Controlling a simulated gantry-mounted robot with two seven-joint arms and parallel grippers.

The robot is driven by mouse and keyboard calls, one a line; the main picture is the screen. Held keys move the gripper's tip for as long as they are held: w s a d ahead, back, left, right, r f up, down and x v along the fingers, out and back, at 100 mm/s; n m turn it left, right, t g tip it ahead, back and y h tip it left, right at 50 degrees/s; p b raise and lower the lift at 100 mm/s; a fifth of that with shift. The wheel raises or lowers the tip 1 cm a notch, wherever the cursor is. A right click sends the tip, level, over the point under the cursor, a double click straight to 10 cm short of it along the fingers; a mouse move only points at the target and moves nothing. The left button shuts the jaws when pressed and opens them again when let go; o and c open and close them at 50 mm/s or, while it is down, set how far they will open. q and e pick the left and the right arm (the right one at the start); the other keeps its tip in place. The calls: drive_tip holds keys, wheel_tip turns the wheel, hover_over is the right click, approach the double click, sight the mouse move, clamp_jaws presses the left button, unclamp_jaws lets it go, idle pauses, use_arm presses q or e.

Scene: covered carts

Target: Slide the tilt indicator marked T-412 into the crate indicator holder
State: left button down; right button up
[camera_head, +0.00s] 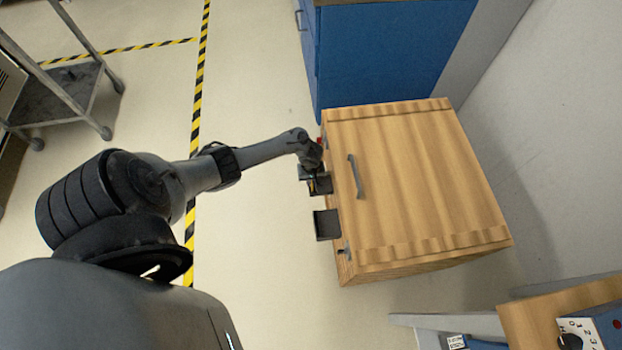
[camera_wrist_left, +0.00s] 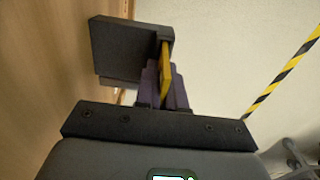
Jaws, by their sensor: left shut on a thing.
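The wooden crate (camera_head: 415,180) stands on the floor with dark holders on its left side. One dark holder (camera_head: 327,225) is empty as far as I see. Another dark holder (camera_head: 321,184) is right at my left gripper (camera_head: 312,168), which partly hides it. In the left wrist view, my left gripper (camera_wrist_left: 163,88) is shut on a thin yellow tilt indicator (camera_wrist_left: 166,68). The indicator's far end is at the right edge of a dark holder (camera_wrist_left: 125,45); whether it is inside cannot be told. No T-412 marking is readable. My right gripper is out of view.
A blue cabinet (camera_head: 395,50) stands behind the crate. A metal cart (camera_head: 65,95) is at the upper left. A table (camera_head: 545,308) with a dial box (camera_head: 597,328) is at the lower right. The floor left of the crate is clear.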

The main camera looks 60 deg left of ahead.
use_arm(q)
drive_tip(key=shift+f, duration=0.25)
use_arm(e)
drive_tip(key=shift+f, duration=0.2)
use_arm(q)
drive_tip(key=c, duration=1.3)
unclamp_jaws()
drive_tip(key=shift+s, duration=0.15)
drive_tip(key=shift+o, duration=0.7)
drive_tip(key=shift+s+a, duration=0.1)
drive_tip(key=shift+s, duration=0.15)
drive_tip(key=shift+w, duration=0.1)
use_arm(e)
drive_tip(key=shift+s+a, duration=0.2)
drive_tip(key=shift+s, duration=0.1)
